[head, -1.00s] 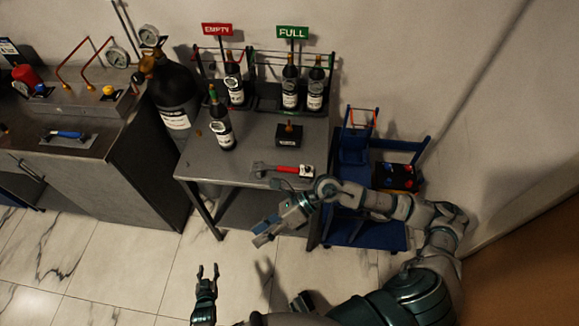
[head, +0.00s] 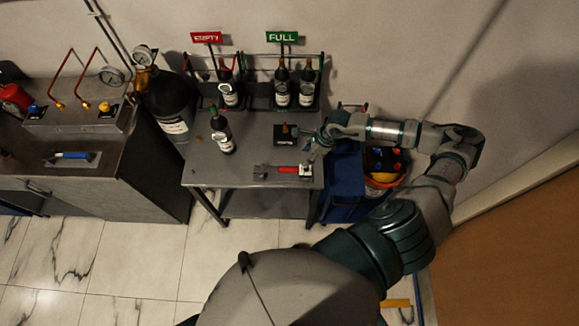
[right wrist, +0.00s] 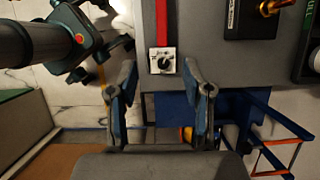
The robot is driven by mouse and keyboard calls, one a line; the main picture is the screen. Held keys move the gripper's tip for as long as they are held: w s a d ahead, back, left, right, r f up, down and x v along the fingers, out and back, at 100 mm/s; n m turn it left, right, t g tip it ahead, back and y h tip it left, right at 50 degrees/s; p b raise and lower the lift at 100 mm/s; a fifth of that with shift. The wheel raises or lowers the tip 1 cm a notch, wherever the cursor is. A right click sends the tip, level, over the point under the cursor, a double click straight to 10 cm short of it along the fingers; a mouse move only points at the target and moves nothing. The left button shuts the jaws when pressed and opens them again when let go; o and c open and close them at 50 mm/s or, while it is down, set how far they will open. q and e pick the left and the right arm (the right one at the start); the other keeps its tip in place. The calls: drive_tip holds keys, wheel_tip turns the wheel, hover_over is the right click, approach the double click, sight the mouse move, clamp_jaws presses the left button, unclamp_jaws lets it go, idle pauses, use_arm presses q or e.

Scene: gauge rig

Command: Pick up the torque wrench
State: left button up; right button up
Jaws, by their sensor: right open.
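The torque wrench (head: 287,169) lies flat near the front right of the grey table, its red handle across the picture and its grey head to the left. In the right wrist view its red handle (right wrist: 162,18) runs up from a pale end block with a black dial (right wrist: 162,61). My right gripper (right wrist: 160,68) is open and empty, with the dial block between its fingertips in the picture; contact cannot be told. In the head view the right gripper (head: 310,158) is at the wrench's right end, partly hidden by its wrist. My left gripper does not show in the head view.
A small black block with a brass fitting (head: 286,134) stands behind the wrench. A dark bottle (head: 221,134) stands left on the table (head: 246,180). Racked bottles stand under EMPTY (head: 206,37) and FULL (head: 282,36) signs. A blue cart (head: 345,180) is right of the table.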

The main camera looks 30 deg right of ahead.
hover_over(293, 169)
drive_tip(key=d, duration=0.3)
drive_tip(key=f, duration=0.7)
drive_tip(key=shift+s+a+p, duration=0.15)
drive_tip(key=shift+s+p, duration=0.15)
drive_tip(key=shift+p, duration=0.05)
drive_tip(key=shift+f, duration=0.5)
drive_tip(key=a+f, duration=0.1)
drive_tip(key=f, duration=0.1)
drive_tip(key=a+f+p, duration=0.1)
drive_tip(key=f, duration=0.1)
drive_tip(key=shift+w+a, duration=0.25)
drive_tip(key=shift+a, duration=0.2)
drive_tip(key=shift+d, duration=0.25)
drive_tip(key=c, duration=0.8)
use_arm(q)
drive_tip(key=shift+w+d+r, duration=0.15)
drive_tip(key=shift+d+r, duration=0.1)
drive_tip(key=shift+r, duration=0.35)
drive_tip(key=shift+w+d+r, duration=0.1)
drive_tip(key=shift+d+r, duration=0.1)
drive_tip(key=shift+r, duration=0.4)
use_arm(e)
drive_tip(key=shift+d+f, duration=0.1)
drive_tip(key=shift+d, duration=0.05)
clamp_jaws()
